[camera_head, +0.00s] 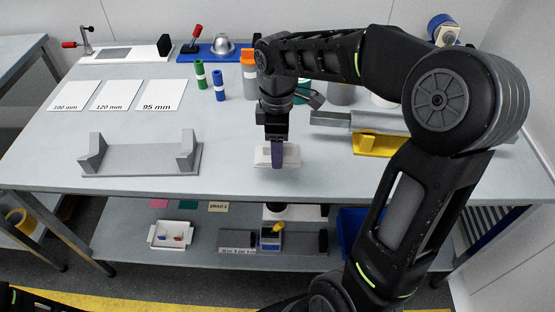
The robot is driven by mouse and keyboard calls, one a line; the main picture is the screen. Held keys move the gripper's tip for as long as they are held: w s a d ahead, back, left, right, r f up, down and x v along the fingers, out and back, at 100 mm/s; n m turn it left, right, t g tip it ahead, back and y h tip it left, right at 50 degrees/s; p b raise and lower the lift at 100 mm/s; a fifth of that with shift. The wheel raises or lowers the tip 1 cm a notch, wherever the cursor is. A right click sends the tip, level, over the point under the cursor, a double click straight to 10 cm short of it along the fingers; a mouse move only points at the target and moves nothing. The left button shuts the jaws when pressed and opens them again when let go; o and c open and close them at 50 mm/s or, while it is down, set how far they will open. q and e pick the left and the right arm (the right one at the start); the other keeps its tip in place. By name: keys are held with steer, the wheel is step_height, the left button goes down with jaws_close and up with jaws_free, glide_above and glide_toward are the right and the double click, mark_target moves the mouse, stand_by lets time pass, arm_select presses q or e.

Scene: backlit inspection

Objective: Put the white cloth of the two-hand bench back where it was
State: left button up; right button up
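The white cloth (292,155) looks like a small folded pad at the front middle of the bench (225,135). My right gripper (277,154) points straight down at it, with a purple finger in front of the cloth's near side. The other finger is hidden, so I cannot tell whether the gripper is closed on the cloth. I also cannot tell whether the cloth rests on the bench or is held just above it. My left gripper is out of view; only a dark piece of that arm shows at the bottom left corner.
A grey cradle (140,172) stands to the left, with labelled white cards (115,95) behind it. A grey shaft (365,121) and yellow block (380,146) are right. The bench between cradle and cloth is clear.

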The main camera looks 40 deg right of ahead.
steer(key=shift+f, duration=2.5)
steer(key=shift+f, duration=0.15)
steer(key=o, duration=1.3)
step_height(320, 180, up, 12)
steer(key=shift+r+p, duration=0.2)
steer(key=shift+p, duration=0.1)
